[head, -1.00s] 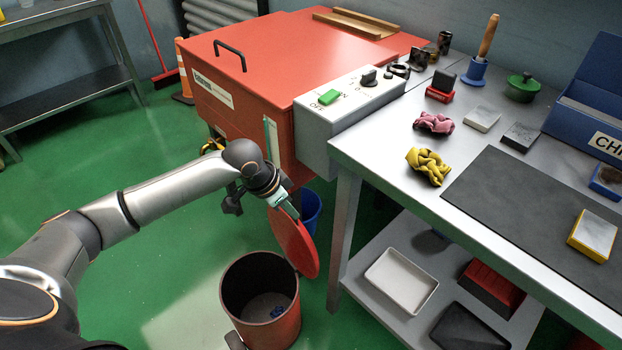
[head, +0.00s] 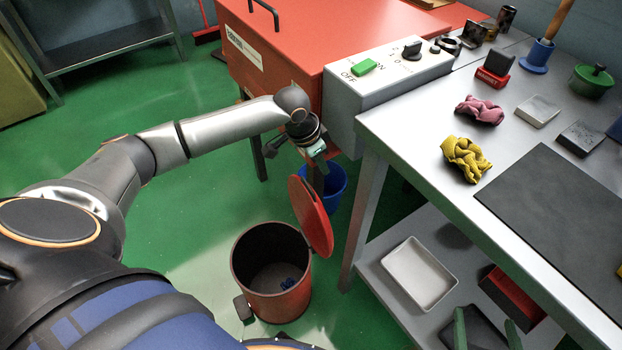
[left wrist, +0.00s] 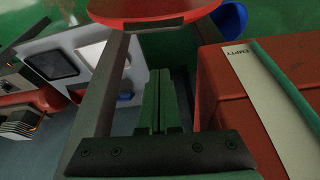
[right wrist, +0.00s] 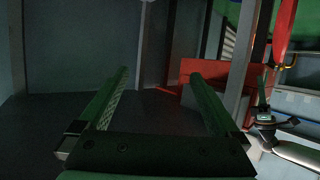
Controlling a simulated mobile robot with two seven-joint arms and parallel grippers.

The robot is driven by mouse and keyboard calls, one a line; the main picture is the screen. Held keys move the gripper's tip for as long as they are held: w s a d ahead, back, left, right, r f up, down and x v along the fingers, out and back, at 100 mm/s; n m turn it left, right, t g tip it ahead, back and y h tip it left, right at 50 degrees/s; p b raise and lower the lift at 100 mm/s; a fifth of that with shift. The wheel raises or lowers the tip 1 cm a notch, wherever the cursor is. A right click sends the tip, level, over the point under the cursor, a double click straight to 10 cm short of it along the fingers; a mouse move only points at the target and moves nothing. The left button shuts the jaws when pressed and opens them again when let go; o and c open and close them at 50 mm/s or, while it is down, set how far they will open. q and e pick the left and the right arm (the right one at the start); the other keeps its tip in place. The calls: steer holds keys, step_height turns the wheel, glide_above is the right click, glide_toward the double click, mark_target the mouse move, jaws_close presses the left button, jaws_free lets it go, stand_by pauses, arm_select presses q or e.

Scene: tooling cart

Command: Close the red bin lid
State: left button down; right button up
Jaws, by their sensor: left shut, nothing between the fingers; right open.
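The red bin (head: 262,299) stands on the green floor with its mouth uncovered and a small blue item inside. Its round red lid (head: 309,215) stands steeply open at the bin's right rim. My left gripper (head: 318,178) is shut and empty, just above and behind the lid's upper edge; contact cannot be told. In the left wrist view its closed green fingers (left wrist: 158,98) point toward a red disc at the top, the lid (left wrist: 150,9). My right gripper (head: 487,333) is open and empty at the lower right, by the bench's lower shelf; its parted fingers show in the right wrist view (right wrist: 158,80).
A blue bucket (head: 330,187) stands behind the lid. The red machine (head: 300,45) is beyond it. The metal workbench (head: 400,125) and its lower shelf with a white tray (head: 419,273) are close on the right. Floor left of the bin is open.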

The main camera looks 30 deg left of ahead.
arm_select(q)
steer(key=s+f, duration=0.1)
steer(key=a+f+b, duration=0.1)
steer(key=f, duration=0.1)
steer(key=shift+s, duration=0.35)
steer(key=shift+s+a, duration=0.2)
steer(key=shift+s, duration=0.3)
arm_select(e)
step_height(320, 180, up, 9)
steer(key=w+n+t+y, duration=0.1)
steer(key=w+t, duration=0.1)
steer(key=t, duration=0.2)
steer(key=shift+w+f, duration=0.15)
steer(key=shift+w, duration=0.05)
steer(key=shift+a, duration=0.1)
